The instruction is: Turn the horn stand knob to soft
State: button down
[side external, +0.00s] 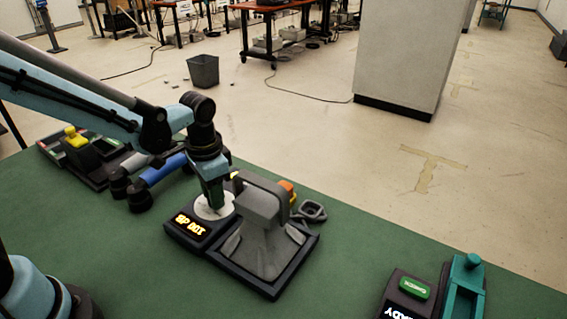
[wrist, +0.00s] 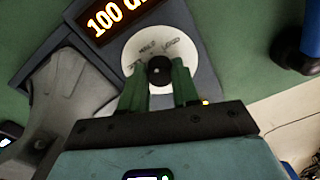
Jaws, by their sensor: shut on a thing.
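The horn stand (side external: 285,268) is a dark tray on the green table with a grey horn (side external: 262,222) on it. Its lit amber display (side external: 190,225) seems to read 100 dB, partly cut off in the wrist view (wrist: 112,14). A white round dial (wrist: 185,38) with small lettering lies beside the display; I cannot read the lettering surely. The black knob (wrist: 159,68) stands at the dial's middle. My gripper (wrist: 160,80) has its green fingers shut on the knob, one on each side. In the side view my gripper (side external: 214,198) points down onto the dial, hiding the knob.
Bare table lies between the horn stand and teal device.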

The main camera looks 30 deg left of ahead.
jog(key=n, duration=0.5)
jog(key=shift+n, duration=0.3)
jog(key=n, duration=0.5)
jog(key=shift+w, duration=0.1)
jog(key=shift+n, duration=0.4)
jog(key=c, duration=0.8)
grip_release()
jog(key=shift+r, duration=0.15)
notch_tip(320, 180, up, 12)
jog(key=shift+d+f, duration=0.1)
jog(key=shift+d, duration=0.05)
